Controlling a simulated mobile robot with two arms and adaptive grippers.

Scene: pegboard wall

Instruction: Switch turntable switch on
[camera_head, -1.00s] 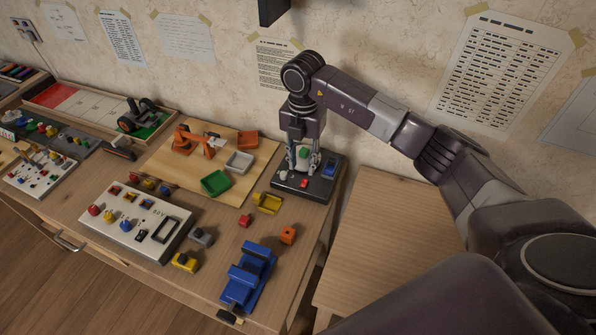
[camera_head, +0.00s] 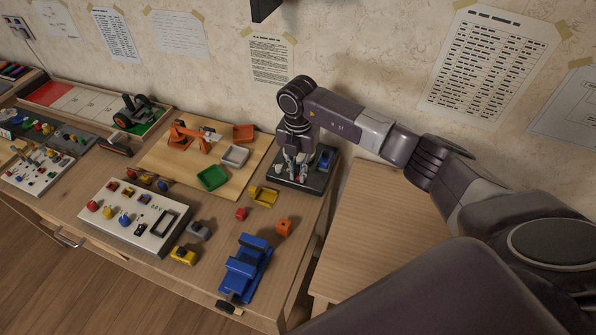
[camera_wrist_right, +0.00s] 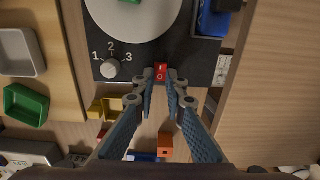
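The turntable is a black box (camera_head: 312,183) at the right end of the workbench. In the right wrist view its pale round platter (camera_wrist_right: 150,25) is at the top, and a small red switch (camera_wrist_right: 161,71) is on the box just in front of the platter. My right gripper (camera_wrist_right: 161,84) points down at the box with its two fingers a narrow gap apart. The red switch shows between or just beyond the fingertips; I cannot tell whether they touch it. In the head view my right gripper (camera_head: 296,168) hides the switch and much of the box. My left gripper is not in view.
A grey knob (camera_wrist_right: 110,69) marked 1, 2, 3 is left of the switch. A blue part (camera_wrist_right: 213,20) lies in a recess at the box's right. A yellow part (camera_head: 263,196), red cube (camera_head: 241,214) and orange block (camera_head: 284,227) are nearby. The wall is close behind.

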